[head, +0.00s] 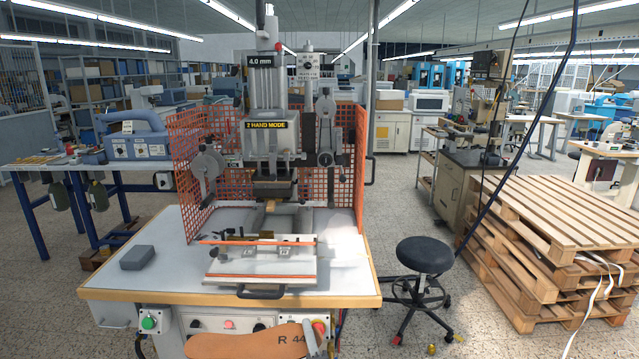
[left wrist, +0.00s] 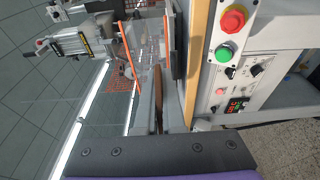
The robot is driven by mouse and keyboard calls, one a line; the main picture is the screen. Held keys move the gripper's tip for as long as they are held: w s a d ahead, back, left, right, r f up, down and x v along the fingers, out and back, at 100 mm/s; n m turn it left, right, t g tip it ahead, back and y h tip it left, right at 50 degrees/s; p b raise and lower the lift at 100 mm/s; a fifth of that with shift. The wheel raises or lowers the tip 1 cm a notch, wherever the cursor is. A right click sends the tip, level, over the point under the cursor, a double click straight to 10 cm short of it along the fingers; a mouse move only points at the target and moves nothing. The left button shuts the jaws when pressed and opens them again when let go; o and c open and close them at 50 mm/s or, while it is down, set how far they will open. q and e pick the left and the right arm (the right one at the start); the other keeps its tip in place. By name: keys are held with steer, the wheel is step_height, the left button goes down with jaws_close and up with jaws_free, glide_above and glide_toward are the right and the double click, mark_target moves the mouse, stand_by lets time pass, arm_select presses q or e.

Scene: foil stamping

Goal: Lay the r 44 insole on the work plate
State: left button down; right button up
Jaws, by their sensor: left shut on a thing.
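The brown insole (head: 250,343), marked R 44, is at the bottom of the head view, in front of the table and partly cut off by the frame's edge. My left gripper (head: 312,338) is shut on it near its right end. In the left wrist view the insole (left wrist: 158,108) shows edge-on as a thin brown strip between the fingers (left wrist: 160,122). The work plate (head: 220,266) lies on the table under the press, a light plate with orange strips and a dark front handle. The insole is apart from it. My right gripper is not in view.
The press (head: 270,140) stands behind the plate with orange mesh guards (head: 195,170) at both sides. A grey block (head: 137,257) lies at the table's left. The table front (head: 200,296) carries buttons, including a green one (head: 149,322). A black stool (head: 424,256) stands right.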

mark_target(274, 343)
arm_select(q)
steer(key=a+f, duration=0.4)
steer(key=a, duration=0.3)
steer(key=a+f+y+p, duration=0.1)
steer(key=a+f, duration=0.3)
steer(key=a, duration=0.4)
steer(key=shift+a+f+n+g, duration=0.15)
steer(key=shift+n+g, duration=0.15)
steer(key=shift+n, duration=0.1)
steer(key=shift+s, duration=0.1)
